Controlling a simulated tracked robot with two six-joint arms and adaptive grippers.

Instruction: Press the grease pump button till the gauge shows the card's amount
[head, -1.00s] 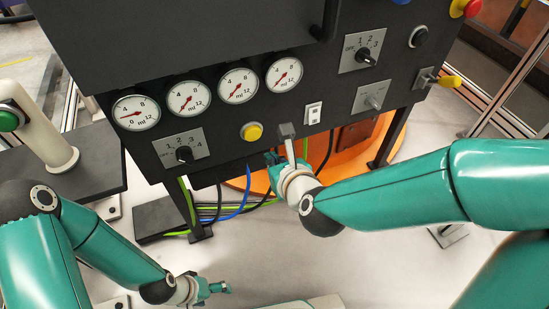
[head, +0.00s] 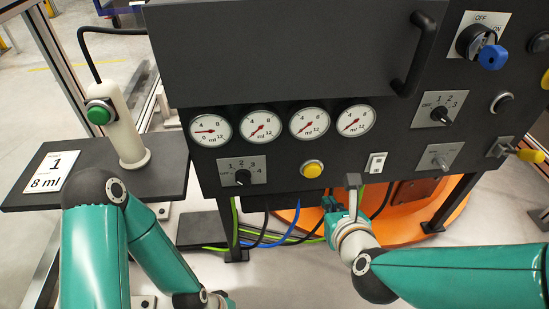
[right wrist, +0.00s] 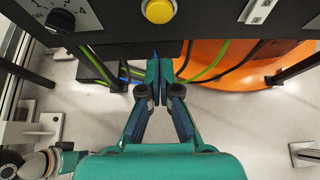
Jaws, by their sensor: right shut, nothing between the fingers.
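The card (head: 47,182), reading "1" and "8 ml", lies on a black shelf at the left. A green button (head: 98,114) sits on a white post (head: 127,140) beside it. A yellow button (head: 312,169) is on the dark panel below the gauges. It also shows in the right wrist view (right wrist: 159,10). The leftmost gauge (head: 210,129) has its needle pointing left, between 0 and 4; the other needles point lower left. My right gripper (head: 332,204) is shut and empty, below the yellow button. My left gripper (head: 222,299) is partly visible at the bottom edge, its fingers unclear.
A numbered selector knob (head: 243,177) sits left of the yellow button, a white rocker switch (head: 376,163) to its right. The panel (head: 280,85) has a black handle (head: 418,52). Cables (head: 290,240) and an orange base (head: 400,225) lie beneath. The pale floor is open.

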